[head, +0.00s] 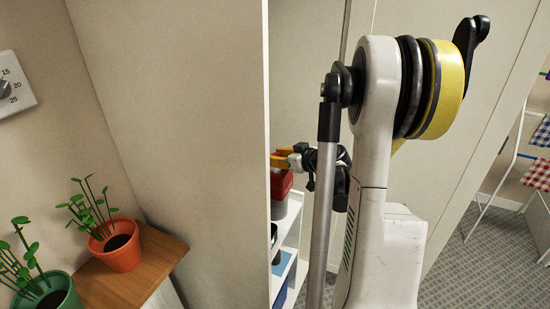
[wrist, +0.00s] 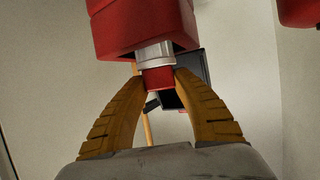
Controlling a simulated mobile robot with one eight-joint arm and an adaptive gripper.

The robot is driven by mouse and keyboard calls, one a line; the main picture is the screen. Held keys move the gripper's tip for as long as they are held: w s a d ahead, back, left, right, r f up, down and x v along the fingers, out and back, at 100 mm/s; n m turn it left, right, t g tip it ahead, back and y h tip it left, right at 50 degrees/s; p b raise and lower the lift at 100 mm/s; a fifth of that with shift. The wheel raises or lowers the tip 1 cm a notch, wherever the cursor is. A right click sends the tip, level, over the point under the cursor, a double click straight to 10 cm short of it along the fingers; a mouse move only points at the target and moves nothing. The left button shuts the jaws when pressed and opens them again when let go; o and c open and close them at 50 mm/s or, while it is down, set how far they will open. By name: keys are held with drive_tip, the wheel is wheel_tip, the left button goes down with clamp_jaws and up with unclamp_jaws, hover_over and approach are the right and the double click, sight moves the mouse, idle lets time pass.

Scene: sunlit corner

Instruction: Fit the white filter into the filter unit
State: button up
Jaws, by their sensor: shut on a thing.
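In the wrist view my gripper (wrist: 159,80) has its two yellow fingers closed on a small red block (wrist: 158,77). A pale silver-white cylinder (wrist: 155,53) adjoins the block and meets a larger red housing (wrist: 140,25) at the top of the picture. I cannot tell whether the cylinder is the white filter, or whether it is inside the housing or only against it. In the head view my gripper (head: 285,157) is beside the cabinet edge, close to a red unit (head: 281,183) with a grey lower part. My arm hides part of this area.
White shelves (head: 291,228) stand behind a beige panel (head: 175,110), with a blue item (head: 280,262) lower down. Potted plants (head: 120,245) stand at left.

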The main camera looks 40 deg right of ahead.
drive_tip(key=shift+f+b, duration=0.3)
drive_tip(key=shift+b, duration=0.05)
drive_tip(key=o, duration=1)
drive_tip(key=shift+r, duration=0.1)
drive_tip(key=shift+r+p, duration=0.25)
drive_tip(key=shift+p, duration=0.15)
drive_tip(key=p+v, duration=0.2)
drive_tip(key=v, duration=1)
drive_tip(key=shift+s, duration=0.1)
